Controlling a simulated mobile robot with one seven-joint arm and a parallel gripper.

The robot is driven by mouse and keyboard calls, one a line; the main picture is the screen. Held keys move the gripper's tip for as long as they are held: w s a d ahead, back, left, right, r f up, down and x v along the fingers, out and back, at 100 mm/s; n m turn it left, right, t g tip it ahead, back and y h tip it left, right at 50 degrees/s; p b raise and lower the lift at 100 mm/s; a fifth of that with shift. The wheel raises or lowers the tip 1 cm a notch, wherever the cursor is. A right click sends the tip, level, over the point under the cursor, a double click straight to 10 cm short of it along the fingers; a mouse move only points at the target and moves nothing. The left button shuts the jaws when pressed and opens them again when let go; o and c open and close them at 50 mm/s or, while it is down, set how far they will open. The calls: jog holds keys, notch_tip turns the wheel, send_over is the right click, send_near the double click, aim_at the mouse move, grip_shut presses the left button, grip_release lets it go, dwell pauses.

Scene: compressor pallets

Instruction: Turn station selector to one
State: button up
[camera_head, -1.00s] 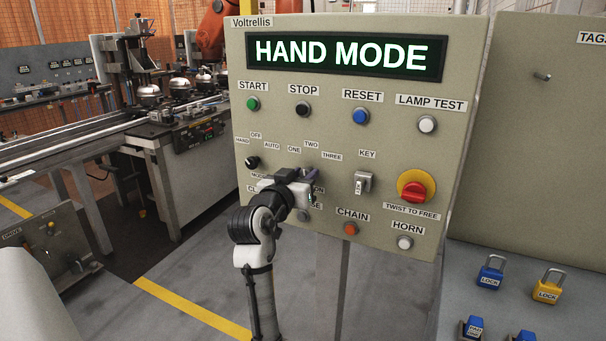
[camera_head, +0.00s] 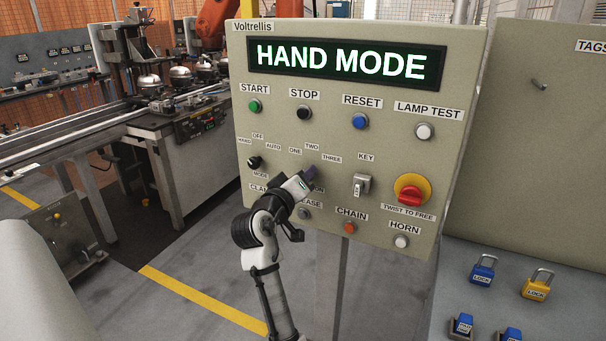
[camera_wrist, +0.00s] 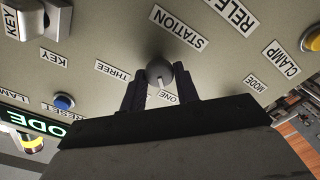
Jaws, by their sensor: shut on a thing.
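The station selector is a small dark round knob (camera_wrist: 159,72) with a white pointer mark, seen in the wrist view. My gripper (camera_wrist: 160,88) is shut on it, one dark finger on each side. In the head view my gripper (camera_head: 312,175) is tilted against the panel below the ONE (camera_head: 295,151), TWO (camera_head: 312,146) and THREE (camera_head: 332,159) labels, and hides the knob.
The panel's display (camera_head: 345,62) reads HAND MODE. The mode selector (camera_head: 254,162) is left of my gripper, the key switch (camera_head: 361,186) and red emergency stop (camera_head: 411,190) to the right. The release button (camera_head: 304,213) and chain button (camera_head: 349,228) are below.

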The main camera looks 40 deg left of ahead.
dwell(0.5)
jog(key=o, duration=0.9)
jog(key=shift+o, duration=0.2)
jog(key=shift+s, duration=0.15)
jog(key=b+v, duration=0.3)
jog(key=v, duration=1)
jog(key=shift+s, duration=0.35)
